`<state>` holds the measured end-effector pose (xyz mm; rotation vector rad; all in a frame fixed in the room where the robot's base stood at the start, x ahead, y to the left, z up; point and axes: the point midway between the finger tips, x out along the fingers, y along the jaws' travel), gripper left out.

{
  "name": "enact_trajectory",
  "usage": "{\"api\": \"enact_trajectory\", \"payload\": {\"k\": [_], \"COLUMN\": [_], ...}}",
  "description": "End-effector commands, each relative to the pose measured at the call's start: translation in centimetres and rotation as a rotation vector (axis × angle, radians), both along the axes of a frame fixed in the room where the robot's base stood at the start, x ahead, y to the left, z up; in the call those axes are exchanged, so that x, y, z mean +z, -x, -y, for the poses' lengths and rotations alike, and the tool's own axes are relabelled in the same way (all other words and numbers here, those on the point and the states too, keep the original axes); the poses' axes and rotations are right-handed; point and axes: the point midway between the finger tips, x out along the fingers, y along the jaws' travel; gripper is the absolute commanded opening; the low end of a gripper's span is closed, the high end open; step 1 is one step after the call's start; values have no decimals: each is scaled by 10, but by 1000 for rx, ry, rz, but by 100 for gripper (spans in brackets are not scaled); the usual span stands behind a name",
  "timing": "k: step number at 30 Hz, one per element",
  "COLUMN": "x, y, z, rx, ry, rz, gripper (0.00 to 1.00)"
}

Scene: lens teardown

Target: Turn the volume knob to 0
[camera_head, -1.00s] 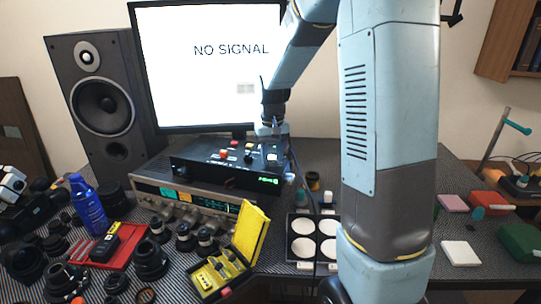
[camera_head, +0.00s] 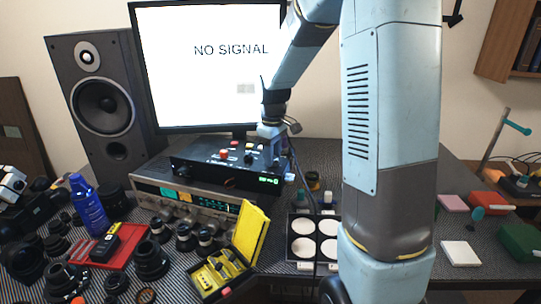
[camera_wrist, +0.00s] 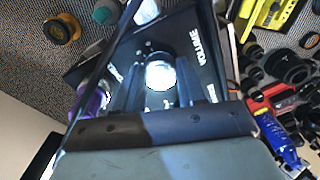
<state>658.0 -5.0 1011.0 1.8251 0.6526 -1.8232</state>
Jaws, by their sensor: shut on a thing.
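The volume knob (camera_wrist: 160,73) is a bright silvery round cap on top of a black control box (camera_head: 205,168), beside a white VOLUME label in the wrist view. My gripper (camera_wrist: 159,88) has one dark finger on each side of the knob and is shut on it. In the head view, my gripper (camera_head: 271,145) points down at the right part of the box and hides the knob. The knob's pointer and scale cannot be read.
The black box sits on a silver receiver (camera_head: 150,187) in front of a monitor (camera_head: 210,90). Other knobs, one red (camera_head: 225,156), stand left of my gripper. A yellow case (camera_head: 250,235), lenses and a tray of white discs (camera_head: 302,227) lie in front.

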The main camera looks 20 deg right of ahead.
Motion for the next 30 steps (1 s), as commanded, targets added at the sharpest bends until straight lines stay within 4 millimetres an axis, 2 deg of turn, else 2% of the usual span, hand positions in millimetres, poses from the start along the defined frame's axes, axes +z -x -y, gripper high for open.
{"api": "enact_trajectory", "payload": {"k": [16,17,24,30], "x": [0,0,0,0], "y": [-1,-1,-1,0], "z": [3,3,2,1], "rx": [24,24,24,25], "ry": [2,2,2,1], "rz": [3,3,1,0], "gripper": [9,41,64,65]}}
